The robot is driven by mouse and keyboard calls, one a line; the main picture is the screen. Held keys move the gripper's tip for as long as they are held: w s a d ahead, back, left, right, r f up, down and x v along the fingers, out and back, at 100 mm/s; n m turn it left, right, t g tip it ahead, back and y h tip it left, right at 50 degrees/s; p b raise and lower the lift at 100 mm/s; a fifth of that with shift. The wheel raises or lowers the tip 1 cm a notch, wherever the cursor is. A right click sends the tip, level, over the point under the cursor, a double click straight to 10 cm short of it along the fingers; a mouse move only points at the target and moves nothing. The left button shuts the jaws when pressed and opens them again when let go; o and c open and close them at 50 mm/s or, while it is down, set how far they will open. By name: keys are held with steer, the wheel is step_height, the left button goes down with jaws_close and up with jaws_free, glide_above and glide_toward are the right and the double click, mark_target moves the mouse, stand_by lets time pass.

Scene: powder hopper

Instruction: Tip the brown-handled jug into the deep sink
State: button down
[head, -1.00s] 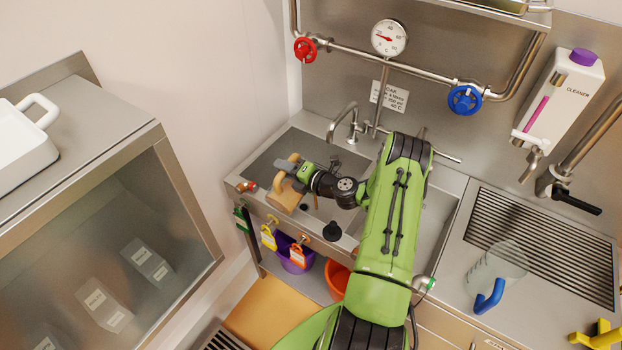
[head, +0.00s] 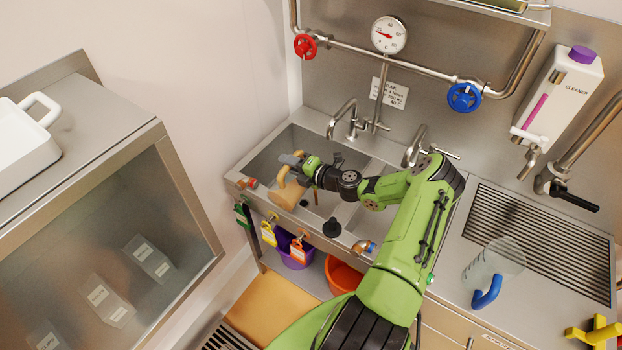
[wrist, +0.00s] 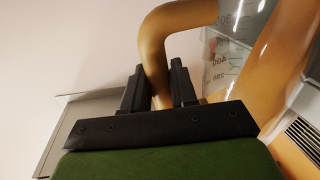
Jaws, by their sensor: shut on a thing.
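The brown-handled jug (head: 288,195) is over the left sink basin (head: 292,138) in the head view, near its front edge. It looks tan and seems tilted; how far is hard to tell. My gripper (head: 292,161) is shut on its handle. In the wrist view the tan handle (wrist: 157,50) passes between my dark fingers (wrist: 160,88), and a clear wall of the jug with printed volume marks (wrist: 222,68) shows behind. The jug's mouth and contents are hidden. A second basin (head: 378,170) lies to the right, partly behind my arm; which is deeper is unclear.
A tap (head: 343,115) stands behind the left basin, another (head: 414,147) behind the right. Coloured tags (head: 269,234) hang along the front.

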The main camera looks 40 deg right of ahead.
steer(key=shift+w+d, duration=0.15)
steer(key=shift+d, duration=0.3)
steer(key=shift+w+d+m+y, duration=0.15)
steer(key=shift+d+m+y, duration=0.15)
steer(key=shift+d+m, duration=0.25)
steer(key=shift+w+d+r+m, duration=0.2)
steer(key=shift+d+r+m, duration=0.05)
steer(key=shift+d, duration=0.05)
steer(key=shift+a, duration=0.1)
steer(key=shift+s+a+f+n, duration=0.2)
steer(key=shift+a+f+n, duration=0.05)
steer(key=shift+a+n, duration=0.2)
steer(key=shift+s+a+n, duration=0.2)
steer(key=shift+a+n, duration=0.15)
steer(key=shift+a, duration=0.45)
